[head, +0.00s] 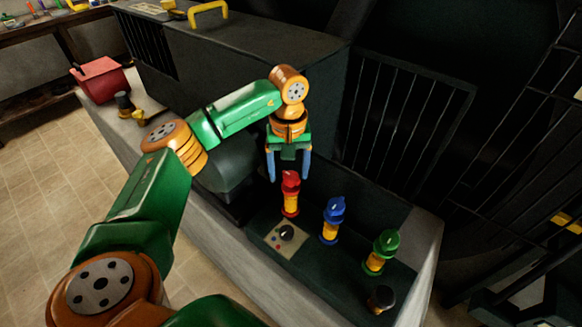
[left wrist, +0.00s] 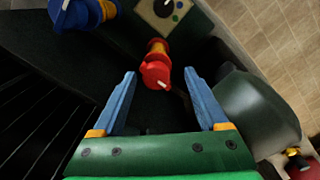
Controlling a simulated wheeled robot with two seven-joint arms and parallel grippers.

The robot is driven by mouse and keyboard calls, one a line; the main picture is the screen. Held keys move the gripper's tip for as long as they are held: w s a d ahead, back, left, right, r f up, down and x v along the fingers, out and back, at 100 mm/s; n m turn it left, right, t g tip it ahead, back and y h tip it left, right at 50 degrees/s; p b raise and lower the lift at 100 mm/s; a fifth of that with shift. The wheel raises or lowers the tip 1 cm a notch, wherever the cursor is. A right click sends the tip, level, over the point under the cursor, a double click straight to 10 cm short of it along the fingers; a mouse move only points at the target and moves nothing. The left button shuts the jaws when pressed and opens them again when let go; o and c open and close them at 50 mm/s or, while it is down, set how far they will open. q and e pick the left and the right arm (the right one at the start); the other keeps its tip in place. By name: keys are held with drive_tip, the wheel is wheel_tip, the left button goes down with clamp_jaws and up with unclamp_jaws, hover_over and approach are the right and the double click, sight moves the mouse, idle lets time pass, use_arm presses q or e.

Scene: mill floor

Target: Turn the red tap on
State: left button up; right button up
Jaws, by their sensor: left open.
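The red tap (head: 291,193) stands upright on a dark panel, with a red knob on an orange and yellow stem. My left gripper (head: 288,170) is open just above and behind the red tap in the head view. In the left wrist view the red tap (left wrist: 156,68) shows between and a little beyond the blue fingertips of the left gripper (left wrist: 161,76). The knob has a pale mark on it. I cannot tell whether a finger touches it; nothing is gripped. My right gripper is not in view.
A blue tap (head: 333,219) and a green tap (head: 382,251) stand to the right. A control plate (head: 286,238) with a black dial lies in front of the red tap. A black knob (head: 381,299) is at the lower right. A red box (head: 102,78) stands far left.

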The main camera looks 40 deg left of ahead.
use_arm(q)
drive_tip(key=shift+w+f, duration=0.15)
drive_tip(key=shift+f, duration=0.3)
drive_tip(key=shift+w+f, duration=0.3)
drive_tip(key=shift+w, duration=0.1)
drive_tip(key=shift+s+r, duration=0.1)
drive_tip(key=shift+s, duration=0.05)
clamp_jaws()
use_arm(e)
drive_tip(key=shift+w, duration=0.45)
